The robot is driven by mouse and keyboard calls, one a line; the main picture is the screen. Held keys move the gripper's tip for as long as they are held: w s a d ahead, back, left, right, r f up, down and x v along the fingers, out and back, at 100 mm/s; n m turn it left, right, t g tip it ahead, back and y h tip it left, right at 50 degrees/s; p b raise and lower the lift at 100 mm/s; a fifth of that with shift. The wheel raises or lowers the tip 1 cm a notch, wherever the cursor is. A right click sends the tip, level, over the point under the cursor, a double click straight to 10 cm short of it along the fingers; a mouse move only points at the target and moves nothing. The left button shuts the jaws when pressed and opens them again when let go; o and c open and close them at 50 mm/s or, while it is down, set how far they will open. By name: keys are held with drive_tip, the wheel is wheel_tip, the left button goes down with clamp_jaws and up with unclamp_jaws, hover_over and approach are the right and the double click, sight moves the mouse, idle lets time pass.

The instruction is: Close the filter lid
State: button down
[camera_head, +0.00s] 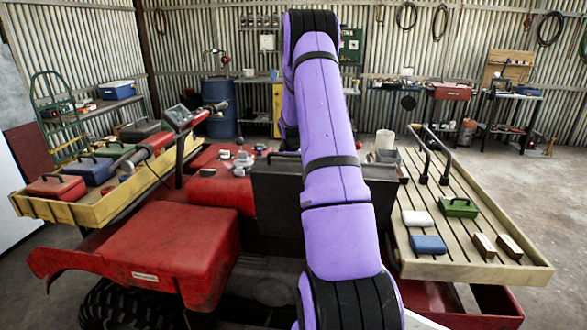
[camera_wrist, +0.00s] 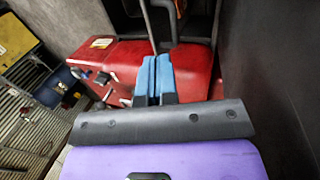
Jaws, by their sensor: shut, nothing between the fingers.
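My gripper (camera_wrist: 156,60) shows in the wrist view as two blue fingers pressed together with nothing between them. It is over the red bodywork (camera_wrist: 128,62) of the quad. In the head view my purple arm reaches forward over the quad and hides the gripper. A large dark upright panel (camera_head: 278,185) stands across the middle of the quad, partly behind my arm. A dark flat surface (camera_wrist: 285,60) also fills the right of the wrist view, beside the fingers. I cannot tell for sure which part is the filter lid, and its opening is not visible.
A slatted wooden rack (camera_head: 400,220) on the right holds small boxes and a black bar handle. A yellow tray (camera_head: 70,207) on the left holds several toolboxes. Workbenches line the back wall.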

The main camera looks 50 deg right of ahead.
drive_tip(key=x, duration=0.8)
drive_tip(key=shift+w+f, duration=0.1)
drive_tip(key=shift+d, duration=0.15)
